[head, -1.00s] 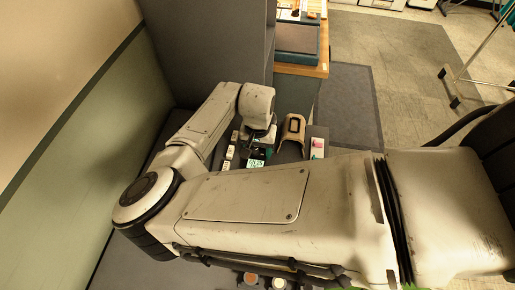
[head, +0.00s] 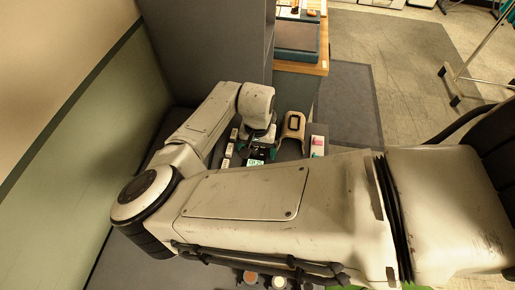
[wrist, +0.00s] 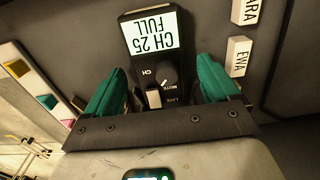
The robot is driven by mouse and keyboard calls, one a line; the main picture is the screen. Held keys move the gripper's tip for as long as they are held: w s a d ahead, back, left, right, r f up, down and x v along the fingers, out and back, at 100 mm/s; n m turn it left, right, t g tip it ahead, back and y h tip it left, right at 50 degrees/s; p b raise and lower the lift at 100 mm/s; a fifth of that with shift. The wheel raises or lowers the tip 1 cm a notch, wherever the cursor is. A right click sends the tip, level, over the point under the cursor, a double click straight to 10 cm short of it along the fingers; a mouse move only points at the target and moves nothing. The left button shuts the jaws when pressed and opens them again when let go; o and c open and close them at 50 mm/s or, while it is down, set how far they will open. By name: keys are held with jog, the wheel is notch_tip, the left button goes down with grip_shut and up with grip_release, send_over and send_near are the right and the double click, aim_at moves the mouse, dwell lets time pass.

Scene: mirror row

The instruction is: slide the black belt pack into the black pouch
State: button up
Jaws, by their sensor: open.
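The black belt pack (wrist: 177,58) lies in the wrist view with its lit display, reading "CH 25 FULL", and a knob and switch facing up. In the head view its lit display (head: 256,162) shows just below my gripper (head: 261,150). In the wrist view my gripper (wrist: 160,95) is open, with one green finger on each side of the pack's knob end. A gap shows beside the pack, and I cannot tell whether either finger touches it. The dark gripper bar hides the pack's near end. I cannot make out the black pouch in either view.
A pale strip with coloured squares (wrist: 42,85) lies to the left. A grey partition (head: 215,45) and a green wall (head: 85,150) flank my arm in the head view.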

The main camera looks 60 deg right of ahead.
notch_tip(320, 180, up, 11)
jog(key=shift+f+b, duration=0.15)
jog(key=shift+b, duration=0.3)
